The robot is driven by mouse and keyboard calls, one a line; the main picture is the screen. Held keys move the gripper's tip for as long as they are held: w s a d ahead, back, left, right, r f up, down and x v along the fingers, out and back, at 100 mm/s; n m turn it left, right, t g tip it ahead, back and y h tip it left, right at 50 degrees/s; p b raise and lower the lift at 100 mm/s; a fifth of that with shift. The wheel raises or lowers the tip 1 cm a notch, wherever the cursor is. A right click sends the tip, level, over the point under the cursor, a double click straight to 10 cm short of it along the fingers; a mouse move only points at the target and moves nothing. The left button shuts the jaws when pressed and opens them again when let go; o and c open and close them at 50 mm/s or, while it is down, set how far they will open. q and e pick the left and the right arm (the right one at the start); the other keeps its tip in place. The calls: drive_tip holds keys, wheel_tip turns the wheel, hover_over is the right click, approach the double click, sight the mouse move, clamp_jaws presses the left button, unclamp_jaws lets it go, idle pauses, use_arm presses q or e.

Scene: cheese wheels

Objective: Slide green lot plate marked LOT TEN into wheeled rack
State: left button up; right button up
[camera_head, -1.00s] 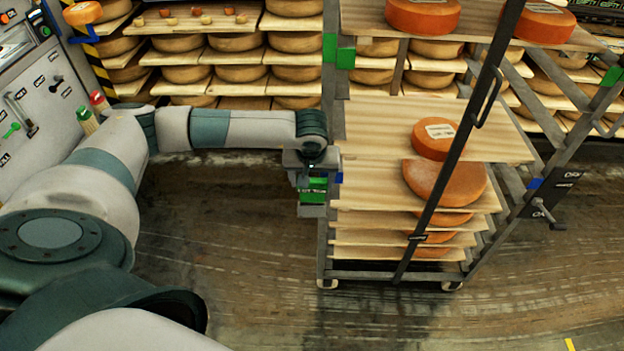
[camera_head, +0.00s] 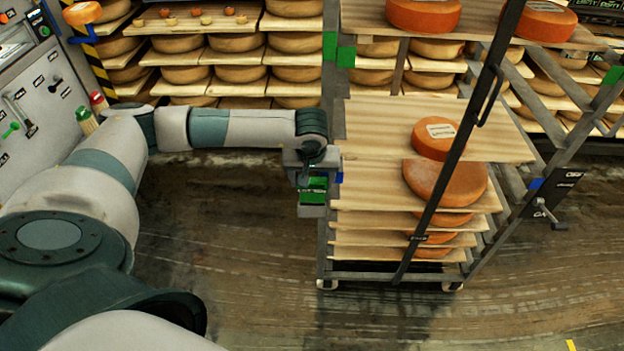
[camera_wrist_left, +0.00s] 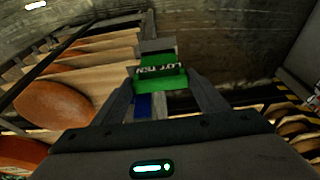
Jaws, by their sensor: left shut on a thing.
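The green lot plate (camera_head: 313,184) is held in my left gripper (camera_head: 312,190) at the left upright of the wheeled rack (camera_head: 333,222). In the left wrist view, the plate (camera_wrist_left: 158,98) shows white lettering reading LOT TEN between the fingers. My left gripper (camera_wrist_left: 165,95) is shut on it. A blue part (camera_head: 339,177) lies right beside the plate at the rack post; it also shows in the left wrist view (camera_wrist_left: 143,106). Whether the plate is inside a holder or only in front of it, I cannot tell. My right gripper is not in view.
The rack bears wooden boards (camera_head: 400,115) with orange cheese wheels (camera_head: 445,180). A dark diagonal bar with a handle (camera_head: 488,97) crosses its front. Shelves of cheese (camera_head: 238,73) stand behind. A control panel (camera_head: 35,95) is at left. The floor (camera_head: 240,260) in front is clear.

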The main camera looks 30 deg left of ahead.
sight(312, 189)
use_arm(q)
drive_tip(key=shift+b, duration=0.55)
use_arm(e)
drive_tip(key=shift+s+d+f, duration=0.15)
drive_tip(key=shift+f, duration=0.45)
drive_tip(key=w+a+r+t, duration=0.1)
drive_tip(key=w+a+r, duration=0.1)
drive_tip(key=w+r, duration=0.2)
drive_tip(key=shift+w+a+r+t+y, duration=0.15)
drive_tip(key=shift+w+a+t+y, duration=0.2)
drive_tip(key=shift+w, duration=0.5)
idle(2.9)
use_arm(q)
drive_tip(key=shift+f+b, duration=1.1)
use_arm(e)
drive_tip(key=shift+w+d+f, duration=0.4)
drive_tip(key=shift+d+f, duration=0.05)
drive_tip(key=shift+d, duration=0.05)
use_arm(q)
drive_tip(key=shift+f+b, duration=1.1)
drive_tip(key=shift+f, duration=0.05)
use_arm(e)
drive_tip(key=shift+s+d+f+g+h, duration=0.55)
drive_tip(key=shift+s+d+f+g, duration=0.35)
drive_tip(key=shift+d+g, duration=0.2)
